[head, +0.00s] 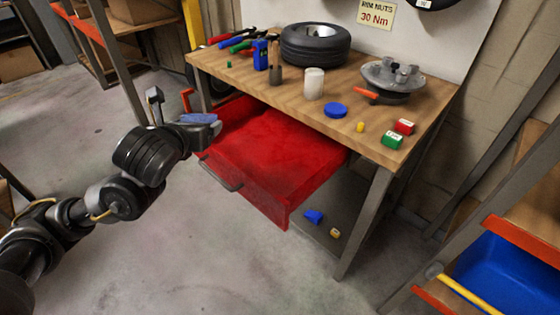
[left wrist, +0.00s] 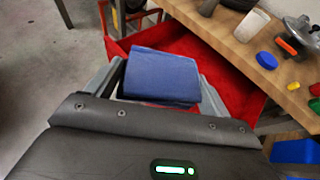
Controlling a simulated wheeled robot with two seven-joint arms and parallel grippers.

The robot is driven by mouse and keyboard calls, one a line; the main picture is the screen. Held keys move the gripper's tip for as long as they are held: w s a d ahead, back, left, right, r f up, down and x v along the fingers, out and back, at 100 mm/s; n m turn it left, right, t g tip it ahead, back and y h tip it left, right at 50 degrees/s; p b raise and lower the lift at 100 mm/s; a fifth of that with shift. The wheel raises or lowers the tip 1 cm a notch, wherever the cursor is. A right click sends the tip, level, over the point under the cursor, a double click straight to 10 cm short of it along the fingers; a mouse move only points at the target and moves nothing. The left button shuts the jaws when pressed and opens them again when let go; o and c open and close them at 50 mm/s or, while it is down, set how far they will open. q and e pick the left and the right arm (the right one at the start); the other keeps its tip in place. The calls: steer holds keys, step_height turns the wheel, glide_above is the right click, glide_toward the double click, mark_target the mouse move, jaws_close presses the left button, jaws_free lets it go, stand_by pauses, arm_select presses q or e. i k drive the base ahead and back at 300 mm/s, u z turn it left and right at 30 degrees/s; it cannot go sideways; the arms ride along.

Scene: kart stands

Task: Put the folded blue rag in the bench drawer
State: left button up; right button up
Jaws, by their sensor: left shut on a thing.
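My left gripper (head: 205,126) is shut on the folded blue rag (head: 198,118). It is at the left side of the open red drawer (head: 250,190), by the drawer's front left edge. In the left wrist view the rag (left wrist: 163,75) lies flat between the fingers (left wrist: 160,88), with the red drawer (left wrist: 235,80) behind and to the right of it. The drawer is pulled out from under the wooden bench (head: 300,98), and its visible inside is plain red. I cannot tell the exact height of the rag over the drawer. My right gripper is not in view.
On the bench stand a tire (head: 315,45), a white cup (head: 314,83), a blue lid (head: 335,110), hand tools and small boxes. A shelf with a blue bin (head: 510,280) stands at right.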

mark_target(271, 160)
steer(key=u, duration=0.05)
steer(key=k, duration=1.2)
steer(key=u, duration=1.15)
steer(key=i, duration=1.15)
steer(key=z, duration=1.75)
